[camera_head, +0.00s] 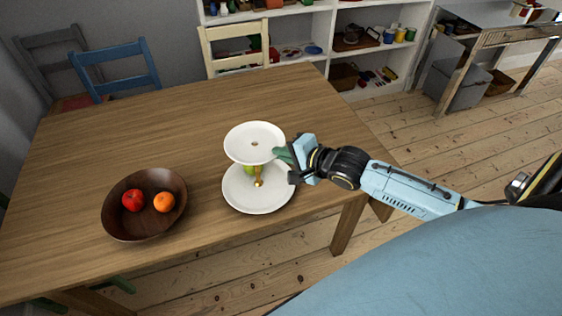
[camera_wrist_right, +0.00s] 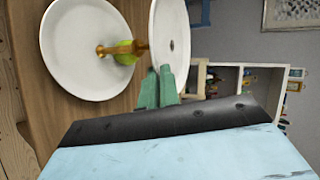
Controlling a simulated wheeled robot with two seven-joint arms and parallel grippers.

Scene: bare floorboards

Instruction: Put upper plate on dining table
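A two-tier stand is near the front edge of the dining table (camera_head: 200,103). Its white upper plate (camera_head: 254,136) sits above a larger white lower plate (camera_head: 240,200), with a gold post (camera_head: 258,178) between. In the right wrist view, the upper plate (camera_wrist_right: 172,22) is seen nearly edge-on. A green fruit (camera_head: 248,169) lies between the plates. My right gripper (camera_head: 282,155) is at the upper plate's right rim. Its green fingertips (camera_wrist_right: 159,72) are close together with the rim between them, seemingly shut on it. My left gripper is not in view.
A dark wooden bowl (camera_head: 122,222) with a red apple (camera_head: 132,200) and an orange (camera_head: 164,202) stands left of the stand. The table's middle and back are clear. Chairs (camera_head: 118,70) and a white shelf (camera_head: 290,45) stand behind it.

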